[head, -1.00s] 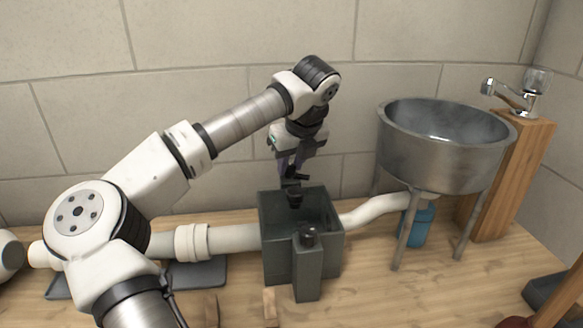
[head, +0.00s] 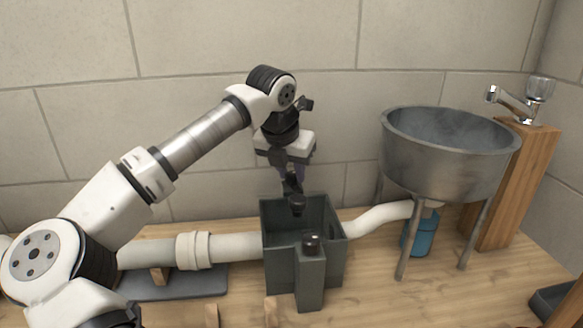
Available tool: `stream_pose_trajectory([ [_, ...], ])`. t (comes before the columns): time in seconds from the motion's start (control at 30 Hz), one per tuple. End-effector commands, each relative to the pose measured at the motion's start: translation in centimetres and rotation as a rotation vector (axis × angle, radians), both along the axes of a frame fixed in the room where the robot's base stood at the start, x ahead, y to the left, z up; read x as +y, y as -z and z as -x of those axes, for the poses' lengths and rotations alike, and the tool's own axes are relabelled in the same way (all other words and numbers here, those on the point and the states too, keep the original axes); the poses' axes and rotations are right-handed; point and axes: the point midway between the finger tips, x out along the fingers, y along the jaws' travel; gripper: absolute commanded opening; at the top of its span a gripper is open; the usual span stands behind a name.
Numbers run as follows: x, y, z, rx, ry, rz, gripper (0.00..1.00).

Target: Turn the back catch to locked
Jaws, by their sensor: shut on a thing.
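A dark grey open box (head: 278,262) stands on the wooden bench, joined to white pipes on both sides. My gripper (head: 292,186) points down at the middle of the box's back rim and is shut on the back catch, which is small, dark and mostly hidden by the fingers. I cannot read the catch's angle. The front catch, a black knob (head: 311,243), sits on top of the grey post (head: 311,280) at the box's front.
A metal basin (head: 450,150) on legs stands right of the box, with a blue bottle (head: 420,235) beneath. A tap (head: 515,103) sits on a wooden post (head: 510,185). A white pipe (head: 225,247) runs left.

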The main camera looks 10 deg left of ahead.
Motion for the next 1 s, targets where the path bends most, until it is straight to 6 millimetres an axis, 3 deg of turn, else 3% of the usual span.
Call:
stream_pose_trajectory([
  [0.43,0.18,-0.19,-0.10,-0.003,0.218,-0.001,0.04],
  [1.0,0.16,-0.11,-0.11,-0.004,0.248,-0.002,0.04],
])
